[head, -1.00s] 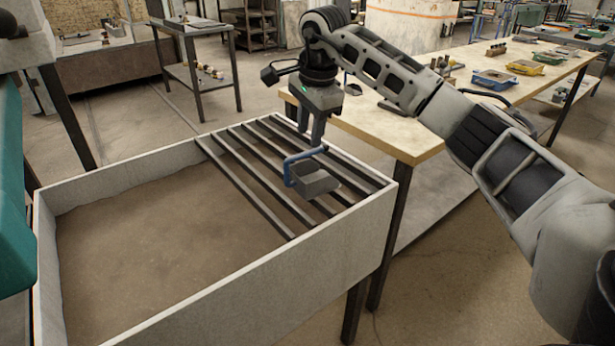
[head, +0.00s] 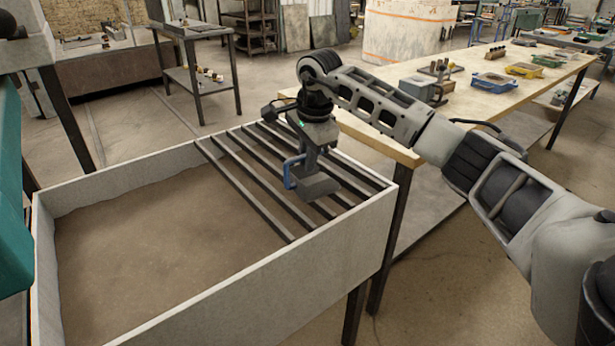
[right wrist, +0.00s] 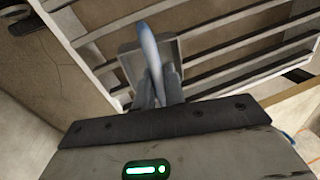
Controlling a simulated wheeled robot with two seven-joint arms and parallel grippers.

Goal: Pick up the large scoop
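The large scoop is a grey, box-shaped pan (head: 318,188) with a blue handle (head: 289,174). It rests on the dark bars at the right end of the bin. My right gripper (head: 311,166) points down at it and covers part of the handle in the head view. In the right wrist view the blue handle (right wrist: 150,52) runs between my two fingers (right wrist: 158,88), which are close against it on both sides. The grey pan (right wrist: 130,66) shows behind the fingers. My left gripper is not in view.
The pale-walled bin (head: 250,284) holds brown sand (head: 165,240), with the dark bars (head: 240,185) across its right part. A wooden worktable (head: 480,100) with several small coloured trays stands behind on the right. The sand surface left of the bars is clear.

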